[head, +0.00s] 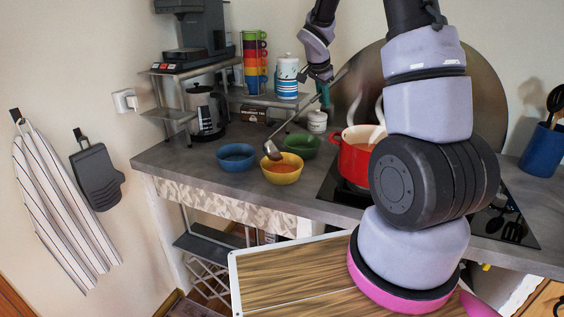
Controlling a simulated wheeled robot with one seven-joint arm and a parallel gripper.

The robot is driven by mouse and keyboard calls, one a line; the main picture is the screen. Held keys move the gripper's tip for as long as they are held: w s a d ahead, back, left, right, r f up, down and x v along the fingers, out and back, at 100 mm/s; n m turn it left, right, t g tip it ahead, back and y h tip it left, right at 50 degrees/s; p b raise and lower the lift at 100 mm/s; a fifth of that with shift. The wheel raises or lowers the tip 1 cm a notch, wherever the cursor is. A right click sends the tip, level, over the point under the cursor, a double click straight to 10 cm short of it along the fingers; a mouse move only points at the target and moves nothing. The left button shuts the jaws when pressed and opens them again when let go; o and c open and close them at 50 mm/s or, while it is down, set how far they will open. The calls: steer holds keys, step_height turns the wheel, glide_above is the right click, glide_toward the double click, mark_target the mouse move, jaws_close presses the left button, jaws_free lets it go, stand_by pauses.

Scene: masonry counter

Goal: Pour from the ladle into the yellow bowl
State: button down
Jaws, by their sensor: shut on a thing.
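The yellow bowl (281,172) stands on the grey counter in the head view, with something reddish-brown inside it. The ladle (288,129) slants down to the left, and its cup is over the far-left rim of the yellow bowl. The cup looks tilted; I cannot tell whether it touches the rim. My gripper (322,84) is shut on the upper part of the ladle's handle, above and right of the bowl. The fingertips are small and partly hidden. I cannot see whether liquid is left in the cup.
A blue bowl (236,156) stands left of the yellow one and a green bowl (302,146) behind right. A red pot (353,158) with orange-red contents sits on the black hob. A small white jar (317,121) stands behind. Counter is free at left.

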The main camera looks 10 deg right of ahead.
steer(key=shift+s+a+r+h, duration=0.15)
steer(key=shift+a+r+h, duration=0.4)
steer(key=shift+a+r, duration=0.3)
steer(key=shift+s+a+r+h, duration=0.15)
steer(key=shift+a+r+h, duration=0.4)
steer(key=shift+a+r, duration=0.3)
